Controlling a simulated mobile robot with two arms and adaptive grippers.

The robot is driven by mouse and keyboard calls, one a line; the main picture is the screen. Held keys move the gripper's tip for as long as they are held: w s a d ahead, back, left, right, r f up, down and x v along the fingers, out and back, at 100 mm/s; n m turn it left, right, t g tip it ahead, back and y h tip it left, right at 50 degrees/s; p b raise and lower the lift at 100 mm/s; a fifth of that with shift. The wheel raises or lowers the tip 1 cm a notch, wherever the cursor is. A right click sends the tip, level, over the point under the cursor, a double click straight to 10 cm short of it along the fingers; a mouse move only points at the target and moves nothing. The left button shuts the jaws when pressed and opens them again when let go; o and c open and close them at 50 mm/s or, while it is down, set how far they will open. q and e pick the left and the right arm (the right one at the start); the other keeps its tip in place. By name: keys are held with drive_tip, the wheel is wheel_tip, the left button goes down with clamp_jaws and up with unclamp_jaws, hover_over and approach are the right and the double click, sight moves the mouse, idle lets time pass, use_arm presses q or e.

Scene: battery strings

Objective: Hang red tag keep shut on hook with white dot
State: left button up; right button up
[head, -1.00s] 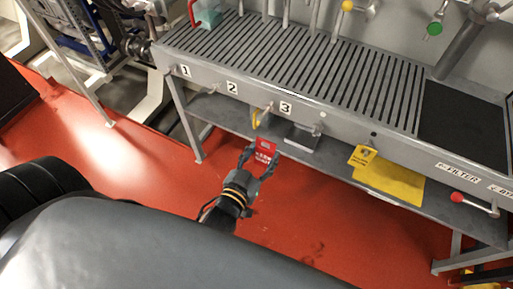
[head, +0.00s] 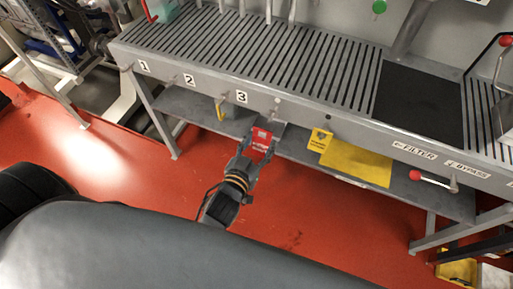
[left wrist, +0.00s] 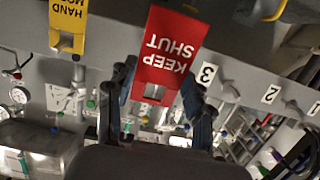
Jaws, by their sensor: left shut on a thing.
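My left gripper (head: 253,157) is shut on the red KEEP SHUT tag (head: 261,139), held just in front of the bench's front edge. In the left wrist view the tag (left wrist: 168,48) appears upside down between the fingers, with a slot near its end. The hook with the pale dot (head: 277,108) is on the bench front, right of the number 3. It is above and slightly right of the tag, apart from it. My right gripper is not in view.
A yellow tag (head: 320,140) hangs from the bench front farther right, below a dark dot. A yellow hook-like piece (head: 220,109) hangs near the number 3. A yellow sheet (head: 358,163) lies on the lower shelf. A red-knobbed lever (head: 416,175) sticks out at right.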

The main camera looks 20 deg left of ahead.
use_arm(q)
drive_tip(key=shift+b+x, duration=0.3)
drive_tip(key=shift+x, duration=0.75)
drive_tip(key=b+x, duration=0.1)
drive_tip(key=x, duration=0.4)
drive_tip(key=shift+w, duration=0.25)
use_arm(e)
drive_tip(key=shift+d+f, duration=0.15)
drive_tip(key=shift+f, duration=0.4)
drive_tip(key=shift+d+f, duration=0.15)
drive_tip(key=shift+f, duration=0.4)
